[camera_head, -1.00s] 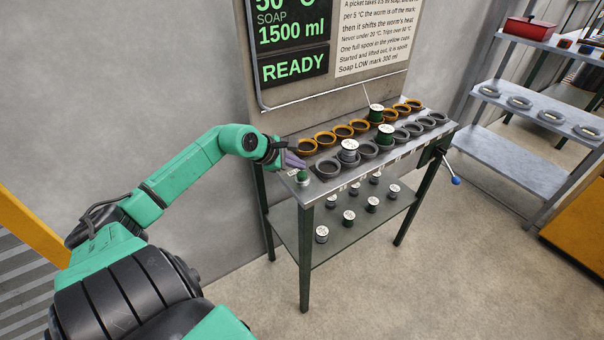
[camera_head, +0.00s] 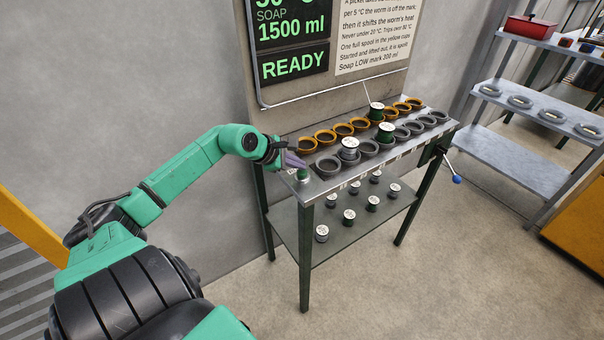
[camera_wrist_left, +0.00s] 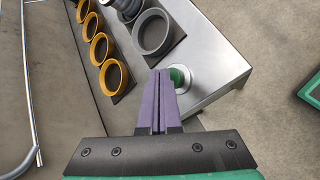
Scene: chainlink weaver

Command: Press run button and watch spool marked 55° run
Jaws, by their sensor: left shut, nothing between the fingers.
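My left gripper (camera_head: 292,160) is shut and empty at the near left end of the metal table (camera_head: 325,186). Its purple fingers also show in the left wrist view (camera_wrist_left: 160,78). The green run button (camera_head: 303,174) is a round knob on a pale base, just beside the fingertips. In the left wrist view the button (camera_wrist_left: 178,77) is partly hidden behind the fingers; I cannot tell if they touch. Spools stand in the cups: a white-topped one (camera_head: 349,148) and green ones (camera_head: 385,132) (camera_head: 376,110). Their marks are too small to read. The display (camera_head: 293,67) reads READY. My right gripper is not in view.
Yellow cups (camera_head: 325,138) line the back of the table and grey cups (camera_head: 328,166) the front. Several spools (camera_head: 349,216) stand on the lower shelf. A lever with a blue knob (camera_head: 456,180) is at the right end. Shelves (camera_head: 510,150) stand farther right.

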